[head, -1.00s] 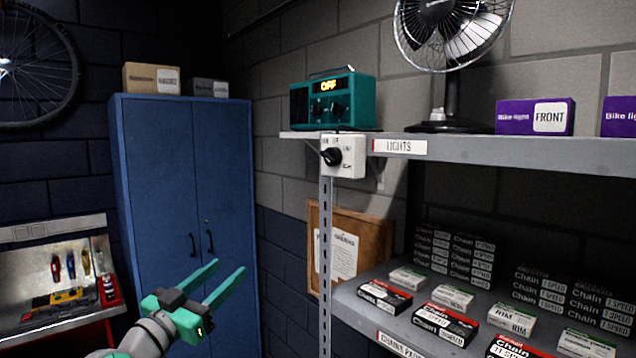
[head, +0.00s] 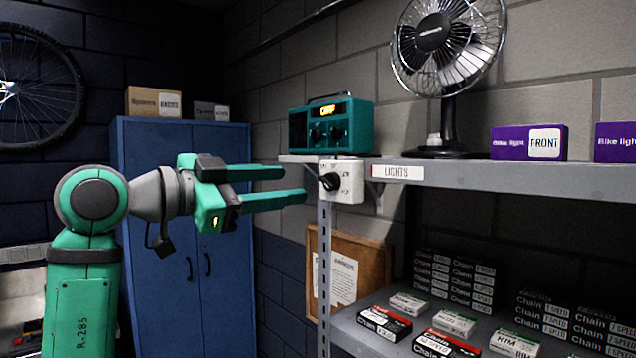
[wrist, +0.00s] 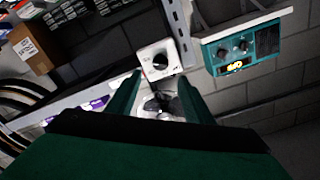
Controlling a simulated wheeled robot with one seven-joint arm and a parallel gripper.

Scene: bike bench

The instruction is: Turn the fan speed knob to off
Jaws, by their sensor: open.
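The fan speed knob (head: 330,181) is a black dial on a white box (head: 349,182) at the left end of the upper shelf edge. In the wrist view the knob (wrist: 160,61) sits on its white plate beyond the fingertips. My gripper (head: 296,184) is open and empty, its two green fingers pointing right toward the box, apparently just short of it in the head view. In the wrist view the fingers (wrist: 158,84) lie either side of a gap below the knob. The fan (head: 446,50) stands on the upper shelf. The dial's markings are too small to read.
A teal radio (head: 331,127) sits on the shelf just above the box. The shelf edge (head: 500,180) and its upright post (head: 324,260) are close to my gripper. Purple light boxes (head: 529,142) stand to the right. A blue cabinet (head: 160,150) is behind my arm.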

